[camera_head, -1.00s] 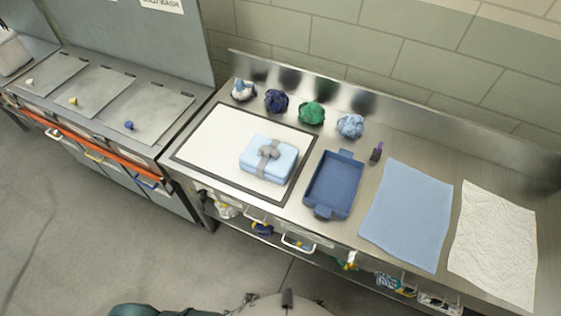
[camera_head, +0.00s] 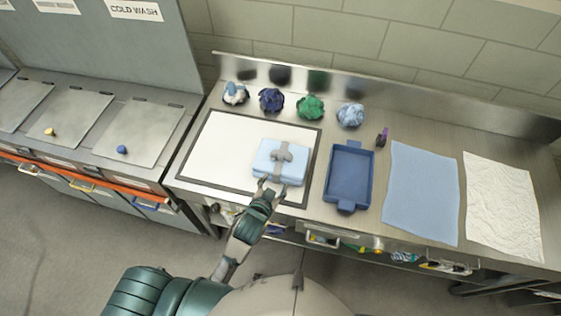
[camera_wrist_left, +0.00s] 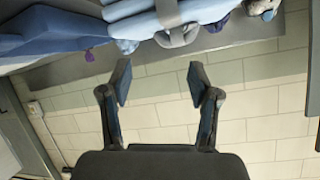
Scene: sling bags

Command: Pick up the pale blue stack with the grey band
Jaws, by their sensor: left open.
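The pale blue stack (camera_head: 270,160) lies on the white board with a dark border, towards its right side. A grey band with a knot on top (camera_head: 283,153) wraps it. My left gripper (camera_head: 268,183) is at the stack's near edge in the head view; whether it touches cannot be told. In the left wrist view the left gripper (camera_wrist_left: 158,82) is open with nothing between its fingers. The stack (camera_wrist_left: 150,18) and its grey band show at the top of that view, beyond the fingertips. My right gripper is not in view.
A blue tray (camera_head: 331,193) stands right of the board (camera_head: 215,150). Several crumpled cloth bundles (camera_head: 311,107) line the back. A small purple-topped item (camera_head: 382,138), a flat blue cloth (camera_head: 422,195) and a white quilted cloth (camera_head: 502,205) lie further right. A backsplash wall runs behind.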

